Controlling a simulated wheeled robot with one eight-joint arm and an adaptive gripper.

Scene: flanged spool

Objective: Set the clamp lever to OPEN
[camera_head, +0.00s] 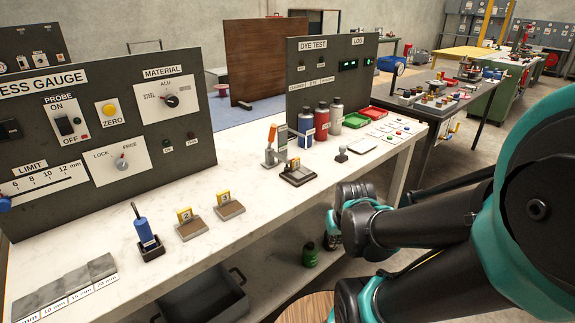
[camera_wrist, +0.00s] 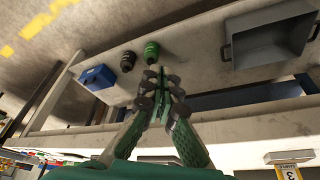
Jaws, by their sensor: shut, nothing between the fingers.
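A small grey upright fixture with an orange-topped handle (camera_head: 271,135) stands on the white workbench (camera_head: 245,163), right of the grey gauge panel. It may be the clamp lever. The handle stands roughly upright, and I read no OPEN marking on it. A dark block with a yellow tag (camera_head: 297,174) sits in front of it. My gripper (camera_wrist: 162,82) is shut and empty in the wrist view, over the lower shelf by the bench edge. In the head view my arm is at the right, beyond the bench's front edge and apart from the fixture.
A gauge panel (camera_head: 95,125) and a dye test panel (camera_head: 330,72) stand along the back. Several bottles (camera_head: 322,120), a blue-handled tool (camera_head: 144,231) and tagged blocks are on the bench. A grey bin (camera_wrist: 268,42) and a green bottle (camera_wrist: 151,50) are on the lower shelf.

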